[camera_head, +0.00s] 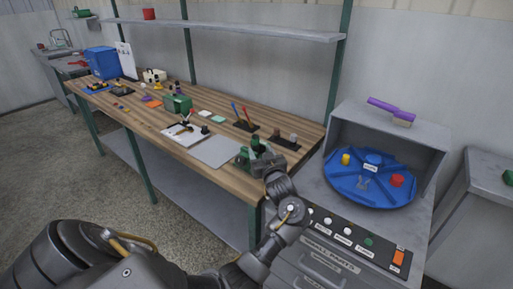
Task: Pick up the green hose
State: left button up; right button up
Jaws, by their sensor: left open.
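No green hose can be made out with certainty. A small green object (243,158) is at the front edge of the wooden workbench (160,122), right beside my left gripper. It is partly hidden and too small to identify. My left gripper (258,148) is open over the right front end of the bench, with its arm coming up from below. I cannot tell whether it touches the green object. My right gripper is not in view.
A grey plate (215,151) lies left of my gripper, and a green box (178,104) stands farther left. At right, a blue round tray (370,188) sits in a grey cabinet (425,140) with a purple-handled brush (392,111) on top. A shelf (230,31) hangs above the bench.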

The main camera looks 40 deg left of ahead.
aim_at(257, 139)
pick_arm(q)
jog(key=x, duration=0.7)
jog(key=shift+w+p, duration=0.4)
jog(key=shift+w, duration=0.15)
jog(key=shift+w+a, duration=0.15)
jog(key=shift+a, duration=0.05)
jog(key=c, duration=1)
jog(key=shift+c, duration=0.4)
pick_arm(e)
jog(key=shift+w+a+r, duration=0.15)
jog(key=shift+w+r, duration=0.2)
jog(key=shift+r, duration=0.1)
pick_arm(q)
jog(key=shift+r, duration=0.1)
